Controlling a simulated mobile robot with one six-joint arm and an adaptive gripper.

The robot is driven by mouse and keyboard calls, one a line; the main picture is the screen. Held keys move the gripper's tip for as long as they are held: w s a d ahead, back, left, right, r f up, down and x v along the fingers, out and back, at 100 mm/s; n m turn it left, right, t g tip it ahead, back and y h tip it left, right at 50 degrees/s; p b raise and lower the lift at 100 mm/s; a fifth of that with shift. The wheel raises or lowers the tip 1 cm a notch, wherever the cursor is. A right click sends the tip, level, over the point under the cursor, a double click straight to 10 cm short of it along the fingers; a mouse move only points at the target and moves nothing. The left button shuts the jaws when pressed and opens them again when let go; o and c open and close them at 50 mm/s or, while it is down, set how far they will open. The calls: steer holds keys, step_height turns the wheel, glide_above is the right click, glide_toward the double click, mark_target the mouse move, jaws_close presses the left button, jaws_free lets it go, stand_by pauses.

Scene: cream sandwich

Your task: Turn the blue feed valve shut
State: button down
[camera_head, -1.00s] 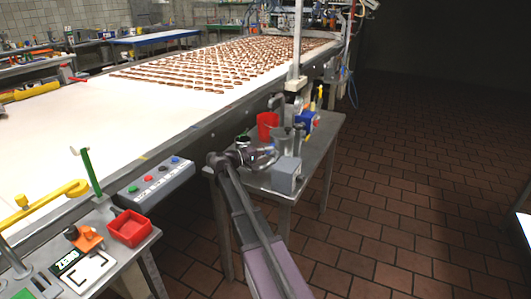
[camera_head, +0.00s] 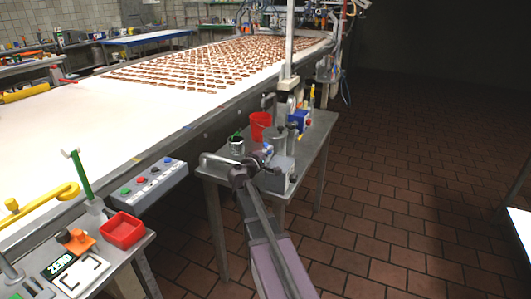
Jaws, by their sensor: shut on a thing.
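A small patch of blue (camera_head: 267,149), which looks like the handle of the blue feed valve, shows at the tip of my gripper (camera_head: 263,157). My gripper is beside the grey metal hopper unit (camera_head: 277,172) on the side table. My gripper looks shut on the blue handle. The fingers are small in this view and hide most of the valve, so the handle's exact angle cannot be told.
The grey side table (camera_head: 318,150) also holds a red bucket (camera_head: 260,125), a dark can (camera_head: 237,146) and a blue box (camera_head: 299,120). The conveyor (camera_head: 90,125) runs alongside. A button box (camera_head: 148,184) is at left. The tiled floor (camera_head: 400,190) at right is clear.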

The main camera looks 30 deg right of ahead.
steer(key=shift+w+d, duration=0.1)
steer(key=shift+d, duration=0.05)
steer(key=c, duration=0.8)
jaws_free()
steer(key=shift+s+a, duration=0.25)
steer(key=shift+a, duration=0.05)
steer(key=v, duration=1.1)
steer(key=shift+s+a, duration=0.1)
steer(key=shift+s, duration=0.1)
